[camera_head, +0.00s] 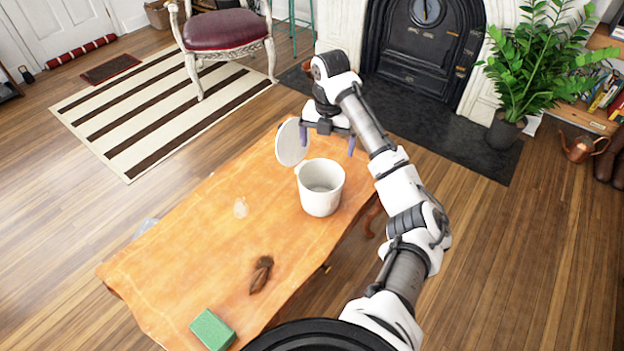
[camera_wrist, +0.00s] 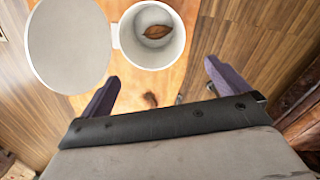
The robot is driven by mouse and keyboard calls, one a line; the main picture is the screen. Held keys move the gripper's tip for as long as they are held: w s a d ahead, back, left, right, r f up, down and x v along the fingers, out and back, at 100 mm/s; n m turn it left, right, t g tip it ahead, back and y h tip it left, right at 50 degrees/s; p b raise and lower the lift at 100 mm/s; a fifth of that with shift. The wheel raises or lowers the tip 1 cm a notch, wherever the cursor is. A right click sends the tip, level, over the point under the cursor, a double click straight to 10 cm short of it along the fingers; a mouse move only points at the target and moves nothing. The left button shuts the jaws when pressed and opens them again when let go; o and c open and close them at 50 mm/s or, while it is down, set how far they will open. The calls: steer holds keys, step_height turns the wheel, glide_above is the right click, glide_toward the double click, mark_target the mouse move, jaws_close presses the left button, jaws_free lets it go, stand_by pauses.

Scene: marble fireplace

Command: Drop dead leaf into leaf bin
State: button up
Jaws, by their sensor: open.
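The white leaf bin (camera_head: 322,196) stands upright on the wooden table, its round lid (camera_head: 291,143) swung open on the far left side. In the wrist view a brown dead leaf (camera_wrist: 158,32) lies inside the bin (camera_wrist: 129,50); the head view does not show it. A darker, curled brown leaf (camera_head: 261,274) lies on the near part of the table and shows small in the wrist view (camera_wrist: 150,99). My gripper (camera_head: 327,141) is open and empty, above the far side of the bin, with its fingers spread (camera_wrist: 161,74).
A red chair (camera_head: 225,30), a fireplace (camera_head: 420,50) and a potted plant (camera_head: 530,70) stand beyond. The table's middle is mostly clear.

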step_height(320, 180, up, 8)
steer(key=shift+p, duration=0.4)
steer(key=shift+a, duration=0.1)
